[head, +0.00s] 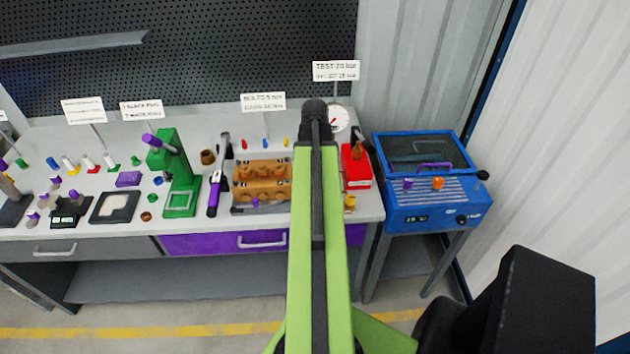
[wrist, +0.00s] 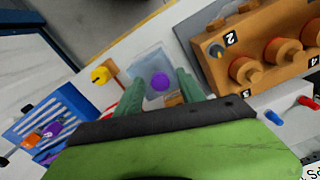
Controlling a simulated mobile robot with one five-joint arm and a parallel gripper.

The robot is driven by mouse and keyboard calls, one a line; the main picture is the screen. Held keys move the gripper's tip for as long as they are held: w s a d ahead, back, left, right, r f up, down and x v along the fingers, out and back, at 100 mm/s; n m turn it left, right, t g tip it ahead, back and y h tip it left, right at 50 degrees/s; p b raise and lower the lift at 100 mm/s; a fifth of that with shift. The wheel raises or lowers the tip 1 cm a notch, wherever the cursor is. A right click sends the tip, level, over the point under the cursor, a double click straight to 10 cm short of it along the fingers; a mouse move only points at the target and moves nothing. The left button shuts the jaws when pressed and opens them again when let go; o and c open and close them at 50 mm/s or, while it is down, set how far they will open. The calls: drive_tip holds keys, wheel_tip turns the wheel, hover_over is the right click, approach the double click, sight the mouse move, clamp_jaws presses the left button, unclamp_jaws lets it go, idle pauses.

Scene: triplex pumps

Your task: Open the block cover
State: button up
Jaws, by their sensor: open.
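A clear, see-through cover (wrist: 140,63) with a round purple knob (wrist: 160,82) shows in the wrist view. I take it for the block cover. A bit of orange-brown shows just below it, mostly hidden by my gripper. My gripper (wrist: 160,86) is open, its two green fingers either side of the purple knob. I cannot tell whether they touch it. In the head view my green arm hides the cover and the fingers. A brown pump block (head: 262,178), also in the wrist view (wrist: 262,55), stands on a tray left of the arm.
Right of my arm are a red box (head: 355,168), a gauge (head: 336,118) and a yellow knob (head: 349,202). A blue machine (head: 428,198) stands further right. A green press (head: 180,180) and small parts crowd the bench's left. A purple drawer (head: 215,243) is below.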

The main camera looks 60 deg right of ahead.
drive_tip(key=shift+c, duration=0.4)
clamp_jaws()
idle(0.9)
